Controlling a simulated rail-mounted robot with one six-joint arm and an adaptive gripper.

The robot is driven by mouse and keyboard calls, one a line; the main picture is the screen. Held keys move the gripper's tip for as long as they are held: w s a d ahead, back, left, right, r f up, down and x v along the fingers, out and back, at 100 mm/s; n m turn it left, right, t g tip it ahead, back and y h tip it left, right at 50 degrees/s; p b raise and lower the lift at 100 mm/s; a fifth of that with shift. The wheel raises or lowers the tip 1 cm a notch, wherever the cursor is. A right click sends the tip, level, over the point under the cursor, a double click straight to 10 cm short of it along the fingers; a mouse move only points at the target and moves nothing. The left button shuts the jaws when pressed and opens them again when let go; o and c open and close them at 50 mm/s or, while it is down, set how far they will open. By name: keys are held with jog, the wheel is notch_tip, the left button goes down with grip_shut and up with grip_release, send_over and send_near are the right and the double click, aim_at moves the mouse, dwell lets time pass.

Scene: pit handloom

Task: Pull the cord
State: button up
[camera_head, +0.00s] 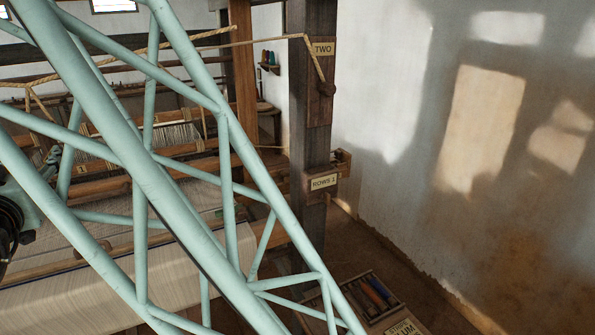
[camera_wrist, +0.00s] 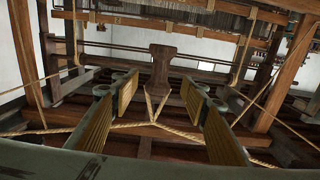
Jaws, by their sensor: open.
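In the wrist view, my gripper (camera_wrist: 160,92) is open, with one yellow-padded finger on each side. A tan cord (camera_wrist: 187,132) runs across the view beyond and between the fingers. Its middle forks up in a V to a dark wooden handle (camera_wrist: 162,68), which appears between the fingertips. I cannot tell how far the handle is from the pads; neither finger is closed on it. In the head view, a tan cord (camera_head: 262,42) runs along the top to the dark post and down to a small wooden knob (camera_head: 327,88). My gripper's fingers cannot be made out there.
The loom's pale cloth (camera_head: 75,300) lies at lower left, partly covered by my teal lattice. The dark post (camera_head: 311,130) carries signs reading TWO (camera_head: 322,48) and ROWS 1 (camera_head: 324,182). A tray (camera_head: 347,307) of coloured sticks sits on the floor. Loom beams (camera_wrist: 292,65) flank the wrist view.

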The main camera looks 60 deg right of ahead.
jog(key=shift+w, duration=0.1)
jog(key=shift+p+x, duration=0.5)
jog(key=shift+x, duration=5.25)
jog(key=shift+f, duration=0.1)
jog(key=c, duration=0.9)
